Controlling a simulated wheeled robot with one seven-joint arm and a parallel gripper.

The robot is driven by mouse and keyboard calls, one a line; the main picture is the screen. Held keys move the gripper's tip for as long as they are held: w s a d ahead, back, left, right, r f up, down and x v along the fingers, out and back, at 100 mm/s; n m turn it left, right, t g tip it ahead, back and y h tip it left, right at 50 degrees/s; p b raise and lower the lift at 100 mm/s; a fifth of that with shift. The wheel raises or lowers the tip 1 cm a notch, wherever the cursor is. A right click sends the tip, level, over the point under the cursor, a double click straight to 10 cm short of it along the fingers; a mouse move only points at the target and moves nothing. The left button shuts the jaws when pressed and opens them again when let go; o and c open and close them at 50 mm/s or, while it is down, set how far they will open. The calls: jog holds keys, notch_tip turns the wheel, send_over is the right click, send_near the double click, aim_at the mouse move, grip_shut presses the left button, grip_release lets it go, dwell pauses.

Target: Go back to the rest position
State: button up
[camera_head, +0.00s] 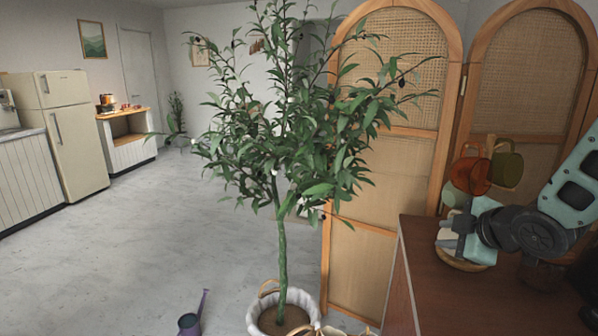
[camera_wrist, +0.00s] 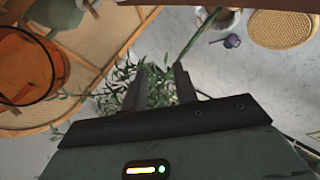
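My gripper (camera_head: 449,238) is at the right of the head view, over the dark brown counter top (camera_head: 418,268), pointing left. In the wrist view the two dark fingers of my gripper (camera_wrist: 158,75) stand apart, with leaves seen in the gap and nothing held. Just behind my gripper in the head view, an orange mug (camera_head: 467,174) and an olive-green mug (camera_head: 508,168) hang on a stand. The stand's round wooden base (camera_head: 466,265) is partly hidden by my gripper. The orange mug also shows at the left of the wrist view (camera_wrist: 28,68).
A tall potted tree (camera_head: 281,240) stands left of the counter. A wood and woven-cane screen (camera_head: 375,265) is behind the tree and counter. A purple watering can (camera_head: 190,322) is on the floor. Open grey floor lies to the left, towards a cream fridge (camera_head: 75,140).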

jog(key=s+a+f+m+g, duration=0.2)
jog(key=s+a+m+g, duration=0.25)
jog(key=s+a, duration=0.65)
jog(key=s+a+m+g, duration=0.1)
jog(key=s+a+g, duration=0.2)
jog(key=s, duration=0.5)
jog(key=s+a+m+g+h, duration=0.1)
jog(key=s+a+g, duration=0.2)
jog(key=s, duration=0.6)
jog(key=shift+s+a+r, duration=0.3)
jog(key=shift+a, duration=0.65)
